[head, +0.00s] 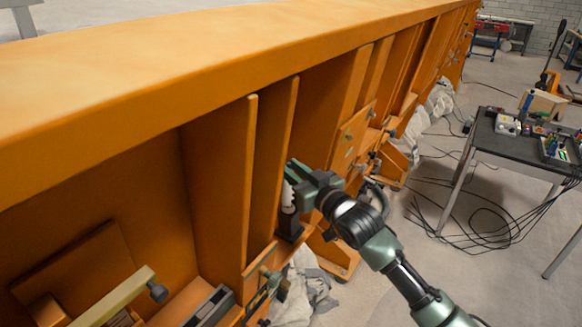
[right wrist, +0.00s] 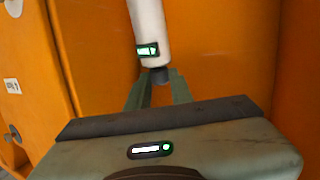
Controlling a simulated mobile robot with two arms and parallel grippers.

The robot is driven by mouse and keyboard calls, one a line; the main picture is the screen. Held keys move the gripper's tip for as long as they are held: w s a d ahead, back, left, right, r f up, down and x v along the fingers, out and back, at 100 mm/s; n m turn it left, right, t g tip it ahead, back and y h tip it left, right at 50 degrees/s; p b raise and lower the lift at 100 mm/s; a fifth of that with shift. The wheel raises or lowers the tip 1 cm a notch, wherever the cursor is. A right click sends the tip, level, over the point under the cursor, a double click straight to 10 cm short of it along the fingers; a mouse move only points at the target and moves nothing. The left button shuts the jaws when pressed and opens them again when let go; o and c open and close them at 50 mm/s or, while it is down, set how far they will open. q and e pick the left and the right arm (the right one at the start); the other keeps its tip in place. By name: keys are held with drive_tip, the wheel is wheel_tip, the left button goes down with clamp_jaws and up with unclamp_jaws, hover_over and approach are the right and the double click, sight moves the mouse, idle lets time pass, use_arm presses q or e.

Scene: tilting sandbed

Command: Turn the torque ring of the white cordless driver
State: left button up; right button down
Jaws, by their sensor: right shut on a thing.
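The white cordless driver (head: 287,194) stands upright against the orange frame in the head view, partly covered by my right gripper (head: 297,178). In the right wrist view the driver's white body (right wrist: 147,22) comes down from the top edge, slightly tilted, with a small green-lit display (right wrist: 147,50). A dark collar (right wrist: 157,75) at its lower end sits between the green fingers of my right gripper (right wrist: 158,82), which is shut on it. I cannot tell for sure whether this collar is the torque ring. My left gripper is not in view.
The long orange sandbed frame (head: 230,45) with upright ribs runs along the left and close behind the driver. A dark table (head: 480,140) with tools stands at the right. Black cables (head: 480,225) lie looped on the floor. Crumpled pale sheeting (head: 305,290) lies below the frame.

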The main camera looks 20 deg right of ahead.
drive_tip(key=c, duration=1.2)
unclamp_jaws()
drive_tip(key=shift+c, duration=0.2)
drive_tip(key=shift+s, duration=0.1)
drive_tip(key=b+v, duration=0.2)
drive_tip(key=v, duration=0.5)
drive_tip(key=shift+s, duration=0.3)
drive_tip(key=shift+d, duration=0.15)
